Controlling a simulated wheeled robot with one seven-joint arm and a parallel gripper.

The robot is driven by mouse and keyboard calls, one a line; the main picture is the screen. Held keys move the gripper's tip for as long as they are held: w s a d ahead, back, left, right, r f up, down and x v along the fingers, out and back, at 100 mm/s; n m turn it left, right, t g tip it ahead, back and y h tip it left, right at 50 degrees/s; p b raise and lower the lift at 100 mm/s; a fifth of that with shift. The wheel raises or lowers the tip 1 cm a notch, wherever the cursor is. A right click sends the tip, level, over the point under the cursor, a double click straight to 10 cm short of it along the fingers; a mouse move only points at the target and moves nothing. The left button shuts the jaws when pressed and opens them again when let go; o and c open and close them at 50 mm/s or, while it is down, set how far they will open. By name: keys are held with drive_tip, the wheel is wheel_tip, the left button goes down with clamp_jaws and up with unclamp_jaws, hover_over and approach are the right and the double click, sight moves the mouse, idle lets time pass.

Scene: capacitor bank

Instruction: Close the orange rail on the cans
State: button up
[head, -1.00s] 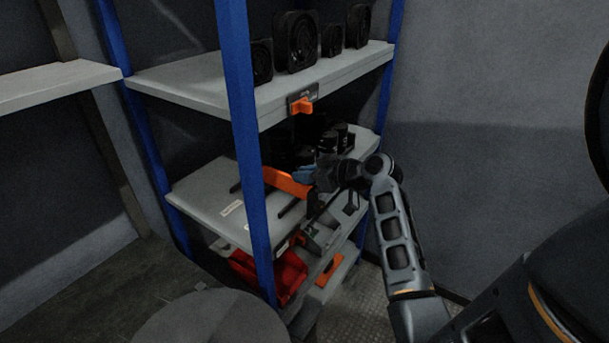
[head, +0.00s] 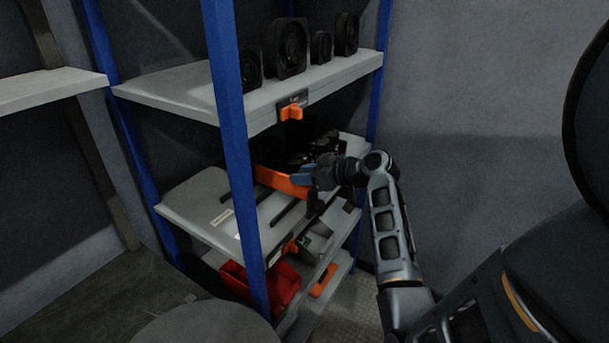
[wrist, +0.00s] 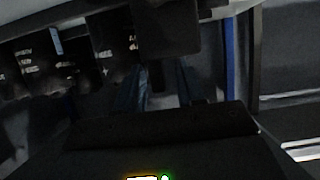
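The orange rail (head: 281,181) lies along the middle shelf (head: 205,200) in the head view, in front of the dark cans. The cans (head: 318,148) stand behind it, partly hidden by my arm; in the wrist view, black cans with white print (wrist: 110,45) fill the upper left. My gripper (head: 312,178) is at the right end of the rail and looks to be touching or very near it. Its blue fingers show in the head view, but their gap is too small and dark to judge. In the wrist view a dark block hides the fingertips.
An orange knob (head: 291,113) sits on the upper shelf's front edge, with black fans (head: 287,47) above. A blue post (head: 228,110) stands left of the rail. A red bin (head: 262,284) is on the bottom shelf. The floor at right is clear.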

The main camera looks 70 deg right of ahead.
drive_tip(key=v, duration=0.7)
drive_tip(key=shift+s+b, duration=0.35)
drive_tip(key=shift+b, duration=0.1)
drive_tip(key=shift+w+a, duration=0.1)
drive_tip(key=shift+a, duration=0.1)
